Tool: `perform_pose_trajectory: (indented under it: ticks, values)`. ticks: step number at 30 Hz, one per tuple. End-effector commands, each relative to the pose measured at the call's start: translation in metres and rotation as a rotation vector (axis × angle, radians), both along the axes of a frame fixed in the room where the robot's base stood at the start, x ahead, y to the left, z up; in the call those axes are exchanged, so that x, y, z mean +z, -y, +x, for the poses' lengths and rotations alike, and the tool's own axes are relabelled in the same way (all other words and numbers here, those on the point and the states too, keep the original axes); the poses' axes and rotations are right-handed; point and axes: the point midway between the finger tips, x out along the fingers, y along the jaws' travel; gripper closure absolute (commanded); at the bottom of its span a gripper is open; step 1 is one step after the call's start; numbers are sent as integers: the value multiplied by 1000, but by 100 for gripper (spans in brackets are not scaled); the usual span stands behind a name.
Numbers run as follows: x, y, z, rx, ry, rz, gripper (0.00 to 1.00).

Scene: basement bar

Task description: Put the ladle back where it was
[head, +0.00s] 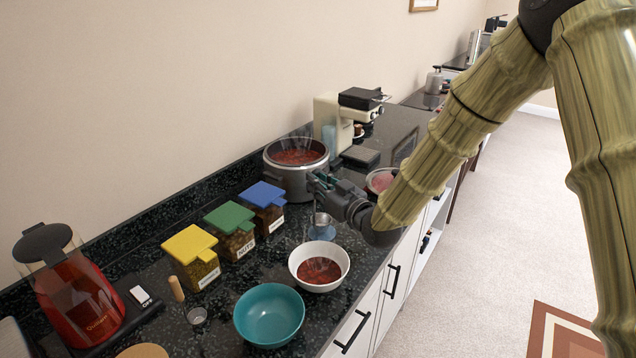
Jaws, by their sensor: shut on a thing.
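My gripper (320,186) is shut on the ladle and holds it upright beside the front of the pot. The ladle (322,219) shows as a small metal cup hanging below the fingers; most of its handle is hidden by the gripper. Just below the cup is a small blue dish (322,233) on the counter; I cannot tell whether the two touch. The grey pot (283,180) of steaming red soup stands behind and left of the gripper. A white bowl (337,278) with red soup stands in front of the blue dish.
Jars with yellow (188,245), green (229,217) and blue (263,194) lids line the left. A teal bowl (269,312) stands at the front edge. A red-filled pitcher (78,305) is far left; a coffee machine (335,122) is behind the pot.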

Motion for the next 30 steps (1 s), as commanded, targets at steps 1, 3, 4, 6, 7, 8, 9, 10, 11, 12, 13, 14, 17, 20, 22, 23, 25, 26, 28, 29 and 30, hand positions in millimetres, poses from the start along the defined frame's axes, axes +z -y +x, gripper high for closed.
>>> perform_pose_trajectory:
  ticks: [1,3,4,6,7,8,9,10,11,12,13,14,17,20,22,23,25,26,28,29,30]
  values:
    - [-3,0,0,0,-1,0,100]
    - [-7,0,0,0,0,-1,100]
    - [-8,0,0,0,1,-1,100]
    - [-9,0,0,0,1,-2,100]
    - [-9,0,0,0,2,-1,100]
    - [-9,0,0,0,2,-1,100]
    - [-9,0,0,0,2,-1,100]
    - [-9,0,0,0,2,-1,100]
    - [-9,0,0,0,2,-1,100]
    - [-9,0,0,0,2,-1,100]
    - [-10,0,0,0,1,-1,100]
    - [-11,0,0,0,1,-1,100]
    - [-12,0,0,0,1,-1,82]
    - [-12,0,0,0,1,-1,64]
    - [-12,0,0,0,1,-1,64]
    - [-12,0,0,0,1,-1,64]
    - [-12,0,0,0,1,-1,64]
    - [-12,0,0,0,1,-1,64]
    - [-12,0,0,0,1,-1,64]
    - [-11,0,0,0,1,-1,64]
    - [-11,0,0,0,1,-1,64]
